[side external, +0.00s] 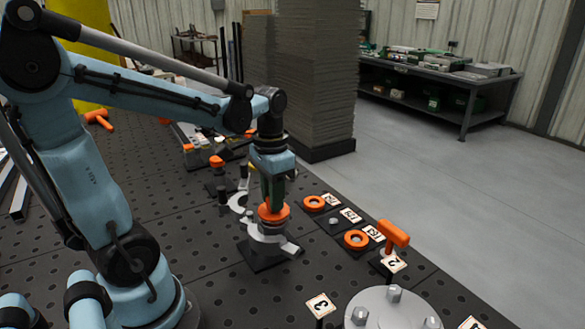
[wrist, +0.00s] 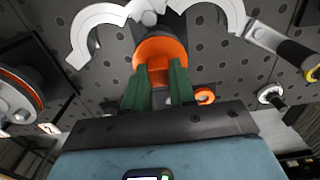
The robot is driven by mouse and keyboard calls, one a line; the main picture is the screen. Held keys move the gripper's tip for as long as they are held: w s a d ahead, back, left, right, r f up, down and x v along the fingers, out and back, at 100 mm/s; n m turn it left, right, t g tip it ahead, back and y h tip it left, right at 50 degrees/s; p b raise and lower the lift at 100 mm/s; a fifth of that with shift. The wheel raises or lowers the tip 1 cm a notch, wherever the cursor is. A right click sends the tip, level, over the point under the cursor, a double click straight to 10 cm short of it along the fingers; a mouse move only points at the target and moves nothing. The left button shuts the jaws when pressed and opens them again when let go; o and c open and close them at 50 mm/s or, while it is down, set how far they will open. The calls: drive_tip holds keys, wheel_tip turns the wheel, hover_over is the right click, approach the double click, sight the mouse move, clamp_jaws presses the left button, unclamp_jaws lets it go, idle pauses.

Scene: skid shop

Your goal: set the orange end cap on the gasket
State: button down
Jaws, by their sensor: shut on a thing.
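The orange end cap (side external: 273,214) is held in my gripper (side external: 272,200), whose green fingers are shut on it. In the side external view it sits directly above a light grey fitting (side external: 266,236) on a dark block; I cannot tell whether cap and fitting touch. In the wrist view the cap (wrist: 158,52) shows between the fingertips (wrist: 160,78), with pale open clamp halves (wrist: 92,28) spread beyond it. I cannot make out the gasket; the cap and fingers may hide it.
Two orange rings (side external: 314,203) (side external: 356,239) lie on the table to the right, beside numbered tags (side external: 351,215). An orange-handled part (side external: 393,235) and a round bolted flange (side external: 392,310) stand nearer the front. Small posts (side external: 217,163) stand behind my gripper.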

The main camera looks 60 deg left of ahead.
drive_tip(key=c, duration=0.6)
unclamp_jaws()
drive_tip(key=shift+r, duration=3.5)
drive_tip(key=w+d+f+t, duration=0.1)
drive_tip(key=d+f+t, duration=0.4)
drive_tip(key=d+t, duration=0.2)
drive_tip(key=shift+d, duration=1.05)
